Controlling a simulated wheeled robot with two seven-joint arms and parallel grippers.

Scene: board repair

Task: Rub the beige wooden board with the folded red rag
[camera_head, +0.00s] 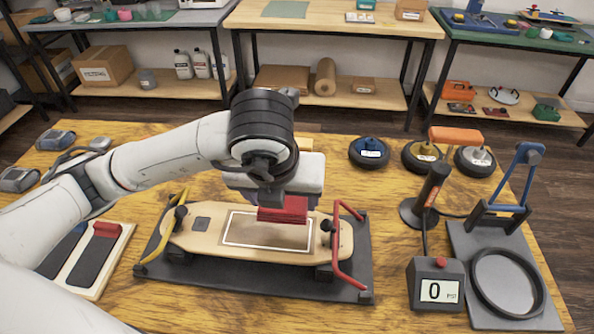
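The beige wooden board (197,226) is a skateboard deck lying upside down in a dark stand with yellow and red side bars. A white outlined rectangle (240,242) with a darker brownish area inside is on its middle. My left gripper (279,199) reaches in from the left over the board's far right part. It is shut on the folded red rag (283,211), which is at the rectangle's upper right corner. Whether the rag touches the board is hard to tell. The fingertips are partly hidden by the wrist. My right gripper is not in view.
The red clamp bar (350,270) rises right of the board, the yellow bar (155,235) left. A display box reading 0 (438,285) and a black ring on a plate (507,283) stand right. Round discs (370,153) lie behind. A tray with dark pads (93,259) lies left.

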